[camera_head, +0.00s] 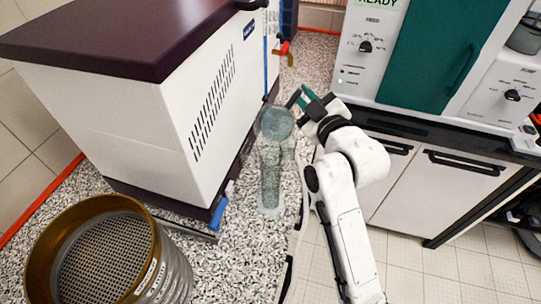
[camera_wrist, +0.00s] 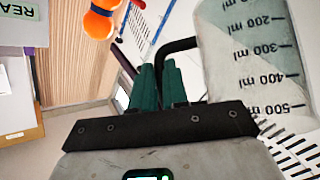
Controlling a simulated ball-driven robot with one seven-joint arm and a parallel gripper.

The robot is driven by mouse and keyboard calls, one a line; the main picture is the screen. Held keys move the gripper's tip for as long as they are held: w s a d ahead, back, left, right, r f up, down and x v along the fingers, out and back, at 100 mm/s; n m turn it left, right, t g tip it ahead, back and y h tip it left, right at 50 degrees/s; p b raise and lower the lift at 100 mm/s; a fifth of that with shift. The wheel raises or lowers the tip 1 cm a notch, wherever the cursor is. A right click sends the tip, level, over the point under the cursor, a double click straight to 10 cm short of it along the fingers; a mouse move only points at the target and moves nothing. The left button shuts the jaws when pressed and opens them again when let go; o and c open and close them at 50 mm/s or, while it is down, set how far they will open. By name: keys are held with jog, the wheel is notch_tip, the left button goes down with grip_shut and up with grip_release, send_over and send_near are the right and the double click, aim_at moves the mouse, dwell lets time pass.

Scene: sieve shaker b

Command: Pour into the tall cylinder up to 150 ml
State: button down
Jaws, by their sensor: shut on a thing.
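My gripper (camera_head: 301,98) has green fingers, seen up close in the wrist view (camera_wrist: 160,80). It is shut on the black handle (camera_wrist: 172,46) of a clear measuring jug (camera_wrist: 255,55) with black ml marks. In the head view the jug (camera_head: 276,123) shows as a round grey-blue shape left of the fingers. The tall clear cylinder (camera_head: 270,172) stands on the speckled counter, just below the jug in the picture. The jug overlaps the cylinder's top, so its mouth is hidden. I cannot tell the liquid level in the cylinder, nor clearly how far the jug is tilted.
A white cabinet with a dark top (camera_head: 205,100) stands close on the left. A brass-rimmed sieve (camera_head: 105,262) is at the front left. A teal-doored oven (camera_head: 440,55) stands at the back right. The speckled counter (camera_head: 235,265) is clear in front of the cylinder.

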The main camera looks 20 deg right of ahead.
jog(key=shift+s+a+r+n+t+b, duration=0.4)
jog(key=shift+r+t+b, duration=0.35)
jog(key=shift+b, duration=0.85)
jog(key=shift+s+a+r+n+t+b, duration=0.15)
jog(key=shift+s+r+n+t+b, duration=0.4)
jog(key=shift+b, duration=1)
jog(key=shift+s+a+r+n+t+y+b, duration=0.3)
jog(key=shift+s+t+b, duration=0.2)
jog(key=shift+b, duration=0.35)
jog(key=shift+s+a+r+n+t+y+b, duration=0.2)
jog(key=shift+s+r+t+b, duration=0.25)
jog(key=shift+b, duration=0.35)
dwell(1.5)
jog(key=w+f+m+g+p, duration=0.1)
jog(key=p, duration=0.1)
jog(key=w+d+f+m+g+h+p, duration=0.1)
jog(key=p, duration=0.2)
jog(key=w+f+m+g+p, duration=0.1)
jog(key=p, duration=0.1)
jog(key=shift+w+d+p, duration=0.15)
jog(key=shift+d+p, duration=0.2)
jog(key=shift+d, duration=0.05)
jog(key=shift+w+g+p, duration=0.1)
jog(key=shift+g+p, duration=0.2)
jog(key=shift+g, duration=0.05)
